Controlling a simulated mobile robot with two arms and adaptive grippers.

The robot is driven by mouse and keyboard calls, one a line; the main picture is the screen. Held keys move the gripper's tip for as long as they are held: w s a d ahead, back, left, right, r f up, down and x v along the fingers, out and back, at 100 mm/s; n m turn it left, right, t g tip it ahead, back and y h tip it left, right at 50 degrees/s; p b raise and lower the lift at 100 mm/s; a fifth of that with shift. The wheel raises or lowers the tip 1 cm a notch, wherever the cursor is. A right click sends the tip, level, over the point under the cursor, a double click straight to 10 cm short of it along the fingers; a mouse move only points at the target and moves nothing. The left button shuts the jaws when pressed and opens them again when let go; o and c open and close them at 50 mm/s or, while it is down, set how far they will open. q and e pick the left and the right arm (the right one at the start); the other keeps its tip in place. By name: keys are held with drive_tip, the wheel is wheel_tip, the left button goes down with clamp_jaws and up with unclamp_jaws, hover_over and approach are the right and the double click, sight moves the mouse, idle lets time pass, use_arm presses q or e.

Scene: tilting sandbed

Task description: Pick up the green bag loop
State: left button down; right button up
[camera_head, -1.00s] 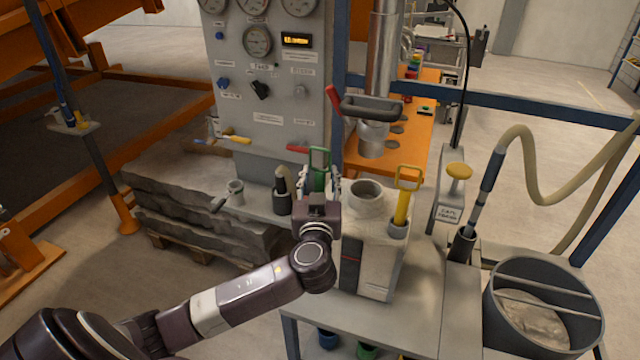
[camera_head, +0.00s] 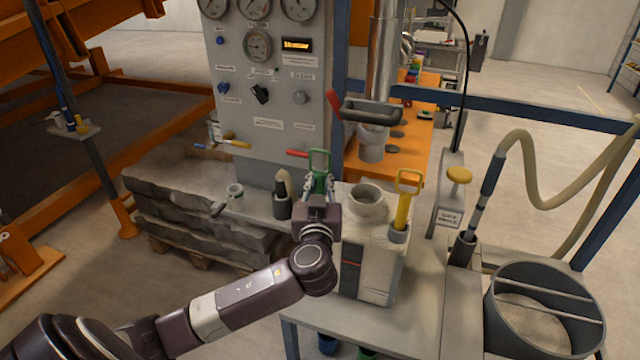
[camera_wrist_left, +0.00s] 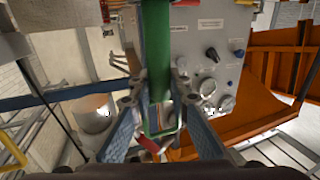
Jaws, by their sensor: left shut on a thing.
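My right gripper is not in view.
A dark holder (camera_head: 283,205) stands close left of my left gripper. A whitish canister (camera_head: 366,235) stands close right, with a yellow-handled tool (camera_head: 404,205) beside it. The gauge panel (camera_head: 268,100) rises behind. A grey bucket (camera_head: 543,300) stands at the right.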

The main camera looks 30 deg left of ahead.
use_arm(q)
wheel_tip(320, 180, up, 28)
drive_tip(key=b, duration=0.4)
drive_tip(key=shift+f, duration=0.25)
drive_tip(key=shift+f, duration=0.15)
